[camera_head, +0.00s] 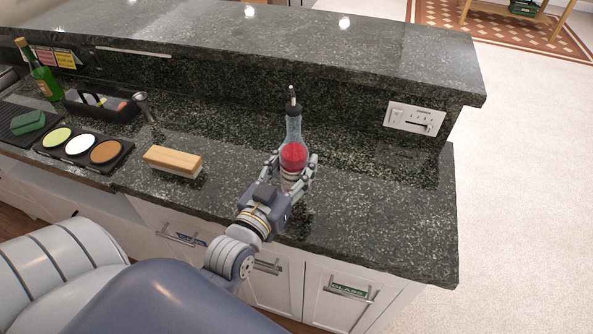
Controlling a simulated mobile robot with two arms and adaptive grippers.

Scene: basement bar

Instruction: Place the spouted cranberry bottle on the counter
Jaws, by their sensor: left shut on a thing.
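The spouted cranberry bottle (293,154) is clear with red contents and a dark pour spout on top. It is upright over the lower dark granite counter (385,205), right of the middle of the counter's length. My left gripper (298,170) is shut around the bottle's lower part, with fingers on both sides. The gripper hides part of the bottle's base, so I cannot tell whether it touches the counter. My right gripper is not in view.
A wooden-backed brush (173,161) lies left of the bottle. Further left are a tray of three coloured rimmer dishes (81,147), a black caddy (102,105), a green bottle (41,77) and a green sponge (27,122). A raised ledge (290,45) runs behind. The counter's right part is clear.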

